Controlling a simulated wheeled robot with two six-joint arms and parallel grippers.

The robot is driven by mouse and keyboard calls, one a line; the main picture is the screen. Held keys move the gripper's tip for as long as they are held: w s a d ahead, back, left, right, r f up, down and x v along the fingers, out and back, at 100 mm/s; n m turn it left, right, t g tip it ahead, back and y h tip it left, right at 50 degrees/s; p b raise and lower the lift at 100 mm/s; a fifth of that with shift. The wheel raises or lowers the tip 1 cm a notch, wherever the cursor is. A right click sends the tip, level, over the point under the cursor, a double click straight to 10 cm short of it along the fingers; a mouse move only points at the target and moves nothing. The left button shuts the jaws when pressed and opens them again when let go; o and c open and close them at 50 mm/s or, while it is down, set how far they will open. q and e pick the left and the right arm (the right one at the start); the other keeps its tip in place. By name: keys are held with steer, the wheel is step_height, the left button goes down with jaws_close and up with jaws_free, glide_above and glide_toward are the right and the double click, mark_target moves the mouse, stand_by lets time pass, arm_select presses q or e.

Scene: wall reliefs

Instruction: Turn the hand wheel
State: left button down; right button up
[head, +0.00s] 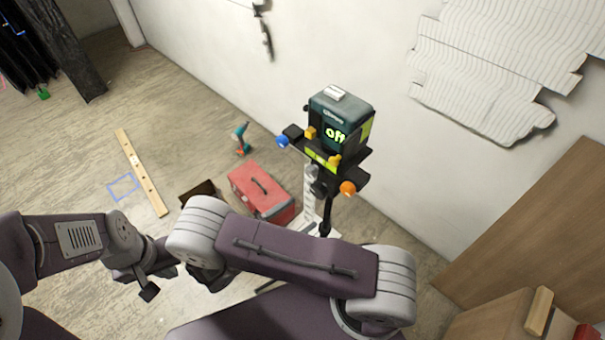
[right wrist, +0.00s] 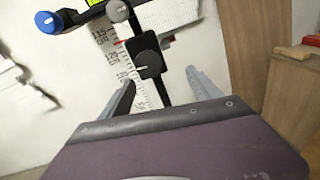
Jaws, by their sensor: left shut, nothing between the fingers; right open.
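A dark green and black device (head: 341,118) with a lit "off" display sits on a stand near the wall. It has a blue knob (head: 282,141) at its left and an orange knob (head: 348,188) at its lower right. The blue knob also shows in the right wrist view (right wrist: 47,22), beside a round grey knob (right wrist: 117,10). A black clamp block with a pale pointer (right wrist: 146,66) sits below on the scaled post. I cannot tell which part is the hand wheel. My right gripper (right wrist: 160,78) is open, its fingers either side of the post. My left gripper (head: 148,290) is shut and empty, away from the device.
A red toolbox (head: 262,190), a teal drill (head: 241,138) and a wooden level (head: 141,172) lie on the floor. A white ribbed relief (head: 490,75) hangs on the wall. Wooden boards (head: 540,240) stand at right. Floor at left is mostly clear.

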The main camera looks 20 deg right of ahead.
mark_target(316, 193)
steer(key=shift+n+t, duration=0.7)
steer(key=shift+t, duration=0.1)
steer(key=p+x, duration=0.1)
steer(key=x, duration=0.3)
steer(key=w+p+x, duration=0.1)
steer(key=x, duration=0.3)
steer(key=shift+w+a+r+p, duration=0.1)
steer(key=shift+w+r+p, duration=0.05)
steer(key=shift+p, duration=0.2)
steer(key=c, duration=1.4)
steer(key=shift+o, duration=0.2)
